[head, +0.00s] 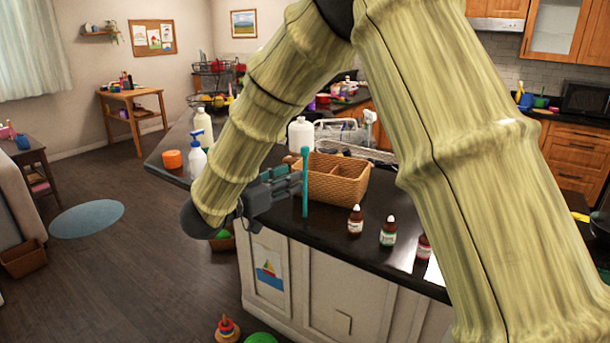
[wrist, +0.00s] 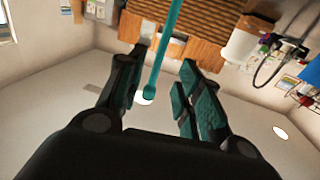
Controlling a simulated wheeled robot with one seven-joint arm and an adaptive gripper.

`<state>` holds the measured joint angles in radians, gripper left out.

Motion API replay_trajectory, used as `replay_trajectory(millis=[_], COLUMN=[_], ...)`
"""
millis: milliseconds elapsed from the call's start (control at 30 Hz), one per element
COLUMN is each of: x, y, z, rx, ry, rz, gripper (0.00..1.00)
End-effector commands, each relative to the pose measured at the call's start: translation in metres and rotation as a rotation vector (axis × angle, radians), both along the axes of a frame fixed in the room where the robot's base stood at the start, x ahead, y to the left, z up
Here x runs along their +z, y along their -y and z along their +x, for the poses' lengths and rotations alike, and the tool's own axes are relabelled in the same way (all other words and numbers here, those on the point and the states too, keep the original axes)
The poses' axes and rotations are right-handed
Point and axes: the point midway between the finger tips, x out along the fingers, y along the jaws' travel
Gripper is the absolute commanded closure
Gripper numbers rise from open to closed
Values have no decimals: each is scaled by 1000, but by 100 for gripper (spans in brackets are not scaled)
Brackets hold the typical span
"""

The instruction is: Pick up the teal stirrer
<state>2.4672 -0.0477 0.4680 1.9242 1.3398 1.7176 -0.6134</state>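The teal stirrer (head: 305,185) is a thin rod that stands upright in front of the wicker basket's left end in the head view. My gripper (head: 297,183) points at it from the left, with its fingertips at the rod's middle. In the wrist view the stirrer (wrist: 159,60) runs down between the two fingers of my gripper (wrist: 164,58), its round end nearest the palm. The fingers are apart, and a gap shows on each side of the rod. Whether the rod's lower end touches the counter, I cannot tell.
The wicker basket (head: 338,181) sits on the dark counter (head: 320,226). A brown bottle (head: 355,220), a green-labelled bottle (head: 388,231) and a red-labelled bottle (head: 423,246) stand near the front edge. A white jug (head: 301,136) stands behind. A spray bottle (head: 197,155) is at the left.

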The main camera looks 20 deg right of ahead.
Motion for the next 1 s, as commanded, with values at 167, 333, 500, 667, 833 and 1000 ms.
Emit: replay_trajectory(millis=[167, 333, 500, 667, 833, 1000], x=[1, 5, 7, 6, 4, 5], y=[11, 24, 45, 57, 57, 58], z=[5, 11, 22, 28, 29, 28], rx=[-1, -4, -5, -4, -4, -4], ry=[0, 0, -2, -1, 0, 0], rz=[0, 1, 1, 0, 0, 0], gripper=[65, 65, 65, 65, 65, 88])
